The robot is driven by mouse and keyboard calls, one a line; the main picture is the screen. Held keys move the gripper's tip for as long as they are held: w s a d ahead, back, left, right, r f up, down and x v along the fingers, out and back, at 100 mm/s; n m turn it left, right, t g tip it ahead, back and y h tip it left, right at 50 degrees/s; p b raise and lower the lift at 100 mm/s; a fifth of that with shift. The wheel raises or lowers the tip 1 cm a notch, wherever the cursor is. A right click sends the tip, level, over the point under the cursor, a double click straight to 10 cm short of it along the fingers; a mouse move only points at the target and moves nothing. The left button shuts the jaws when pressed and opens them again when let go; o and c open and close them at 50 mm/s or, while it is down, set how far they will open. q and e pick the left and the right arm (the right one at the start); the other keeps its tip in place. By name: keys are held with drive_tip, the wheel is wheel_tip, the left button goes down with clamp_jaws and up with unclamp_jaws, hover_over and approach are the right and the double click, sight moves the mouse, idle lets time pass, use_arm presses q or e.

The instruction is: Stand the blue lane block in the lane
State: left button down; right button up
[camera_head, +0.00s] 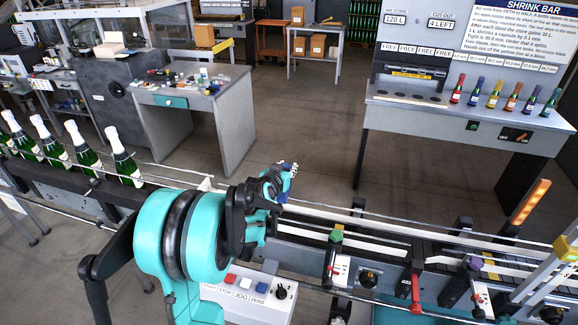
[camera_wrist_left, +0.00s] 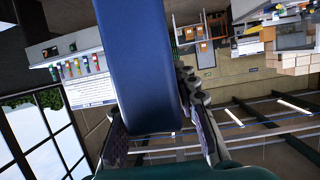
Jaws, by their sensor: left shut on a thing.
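The blue lane block (camera_wrist_left: 140,65) fills the upper middle of the left wrist view as a long, smooth blue bar. My left gripper (camera_head: 280,183) is shut on it, with one finger on each side in the wrist view. In the head view only a small blue part (camera_head: 281,197) shows at the gripper; the rest is hidden. The gripper appears above the conveyor lane (camera_head: 400,242), near its left part; its exact height cannot be told. The lane runs between pale guide rails to the right. My right gripper is not in view.
Green bottles with white tops (camera_head: 86,155) stand in a row on the left conveyor. A control box (camera_head: 245,298) with buttons is in front of the lane. Clamps with coloured knobs (camera_head: 336,236) line the rails. A bench with small bottles (camera_head: 470,105) stands behind, across open floor.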

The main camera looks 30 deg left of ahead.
use_arm(q)
drive_tip(key=shift+f, duration=0.4)
wheel_tip(320, 180, down, 4)
drive_tip(key=b, duration=0.3)
drive_tip(key=shift+r, duration=0.15)
wheel_tip(320, 180, down, 9)
drive_tip(key=b, duration=0.8)
